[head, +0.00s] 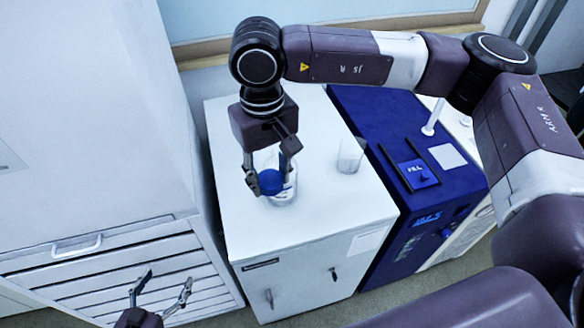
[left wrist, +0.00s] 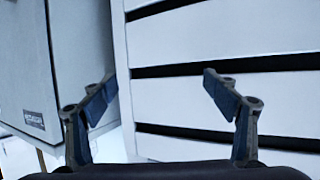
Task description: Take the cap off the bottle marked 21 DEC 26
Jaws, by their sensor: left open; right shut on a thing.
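A clear bottle (head: 287,194) stands on top of the white cabinet. A blue cap (head: 271,182) is at its top, between the fingers of my right gripper (head: 271,186). My right gripper reaches down from above and is shut on the cap. I cannot tell whether the cap is still seated on the bottle's neck. The gripper hides part of the bottle, and no date marking is readable. My left gripper (head: 168,280) is open and empty, low in front of the drawers; it also shows in the left wrist view (left wrist: 159,78).
A clear beaker (head: 350,155) stands on the white cabinet (head: 300,232), right of the bottle. A blue machine (head: 380,125) with a pad marked FILL (head: 416,173) adjoins the cabinet's right. A drawer unit (head: 130,262) stands at left. The cabinet top's front is clear.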

